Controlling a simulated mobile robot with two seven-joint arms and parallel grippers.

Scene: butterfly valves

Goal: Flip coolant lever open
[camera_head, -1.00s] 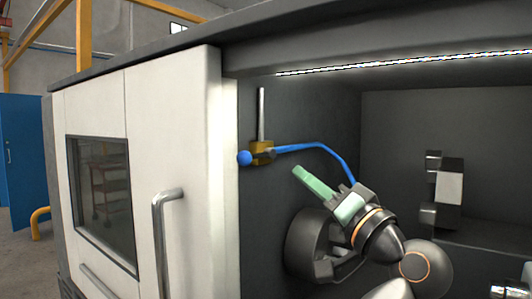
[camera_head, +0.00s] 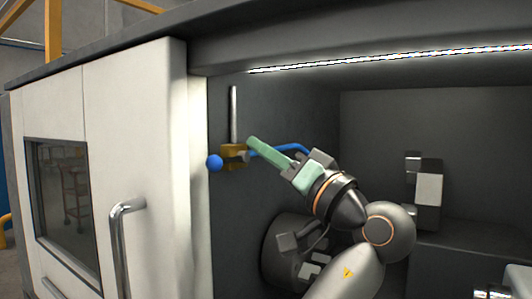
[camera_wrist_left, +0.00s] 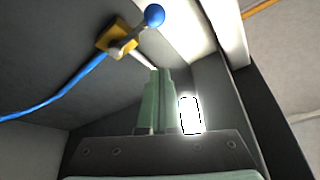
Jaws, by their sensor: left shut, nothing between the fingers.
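The coolant valve has a yellow body (camera_head: 233,157) on the dark inner left wall of the machine, and it also shows in the left wrist view (camera_wrist_left: 115,37). A blue ball knob (camera_head: 215,162) sticks out on its left; it shows in the left wrist view (camera_wrist_left: 154,15). A blue hose (camera_head: 290,147) runs right from the valve, partly hidden by my gripper. My left gripper (camera_head: 252,143) has green fingers, shut and empty. In the head view its tips overlap the valve's right side. The left wrist view shows the tips (camera_wrist_left: 160,72) below the knob, apart from it.
A vertical metal pipe (camera_head: 234,113) rises from the valve. The white door (camera_head: 140,150) with its metal handle (camera_head: 118,245) stands left of the opening. A dark round machine part (camera_head: 290,245) sits below my arm. A light strip (camera_head: 390,60) runs along the top.

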